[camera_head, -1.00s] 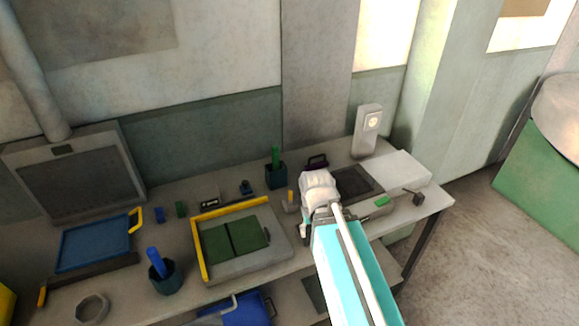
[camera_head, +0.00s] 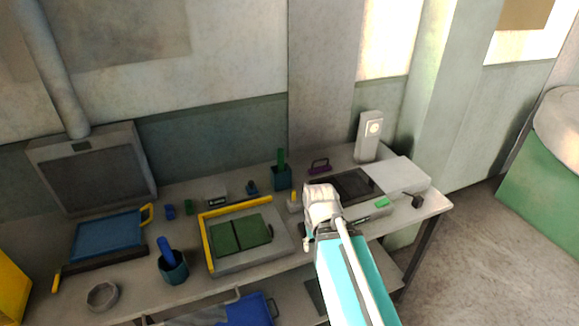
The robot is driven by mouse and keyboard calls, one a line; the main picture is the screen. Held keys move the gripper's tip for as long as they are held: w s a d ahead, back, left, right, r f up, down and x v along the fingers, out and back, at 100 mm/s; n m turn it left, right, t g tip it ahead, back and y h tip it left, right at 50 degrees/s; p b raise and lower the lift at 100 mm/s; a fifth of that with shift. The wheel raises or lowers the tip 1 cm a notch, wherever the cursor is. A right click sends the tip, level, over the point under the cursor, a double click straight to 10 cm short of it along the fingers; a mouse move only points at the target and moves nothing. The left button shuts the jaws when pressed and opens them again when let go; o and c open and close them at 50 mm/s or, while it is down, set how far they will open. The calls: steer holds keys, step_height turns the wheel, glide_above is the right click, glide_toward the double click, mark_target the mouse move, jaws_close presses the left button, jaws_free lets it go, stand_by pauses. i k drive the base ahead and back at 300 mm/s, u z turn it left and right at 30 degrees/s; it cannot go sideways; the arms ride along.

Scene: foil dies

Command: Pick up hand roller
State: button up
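A small purple tool with a handle (camera_head: 320,165) lies at the back of the workbench, left of the grey tower with a round dial. It may be the hand roller, but it is too small to be sure. My arm reaches in from the lower right, and its white wrist is over the bench's front half, in front of and apart from the purple tool. My gripper (camera_head: 308,241) is mostly hidden by the wrist and arm; only a small dark part shows below. I cannot see its fingers or anything held.
The workbench (camera_head: 205,275) is crowded. A yellow-edged board with green plates (camera_head: 238,232), a dark cup with a blue tool (camera_head: 174,267) and a blue tray (camera_head: 108,236) stand left. A dark square plate (camera_head: 352,186) and white block (camera_head: 400,175) are right. A tall dial tower (camera_head: 369,137) stands behind.

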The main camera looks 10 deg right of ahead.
mark_target(280, 151)
steer(key=u, duration=0.1)
steer(key=i, duration=0.95)
steer(key=z, duration=0.05)
